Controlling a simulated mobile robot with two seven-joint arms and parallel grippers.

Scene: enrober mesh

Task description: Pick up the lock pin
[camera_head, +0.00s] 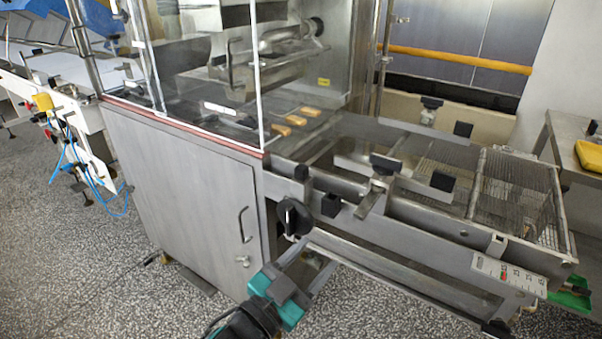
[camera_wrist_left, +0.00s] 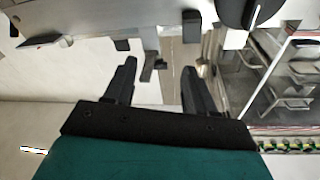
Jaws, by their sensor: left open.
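I cannot make out for certain which part is the lock pin. My left gripper (camera_wrist_left: 158,78), teal with dark fingers, is open and empty. In the head view the left gripper (camera_head: 293,262) is low in front of the machine, below the black round knob (camera_head: 293,217). The knob also shows at the top right of the left wrist view (camera_wrist_left: 240,10). A small dark bracket-like piece (camera_wrist_left: 151,66) shows between and beyond the fingertips, apart from them as far as I can tell. My right gripper is not in view.
The steel cabinet (camera_head: 180,190) with clear guards stands at left. The conveyor frame, with a wire mesh belt (camera_head: 520,185), runs to the right. A scale plate (camera_head: 508,275) and a green part (camera_head: 572,294) are at its near end. Speckled floor (camera_head: 100,270) is open in front.

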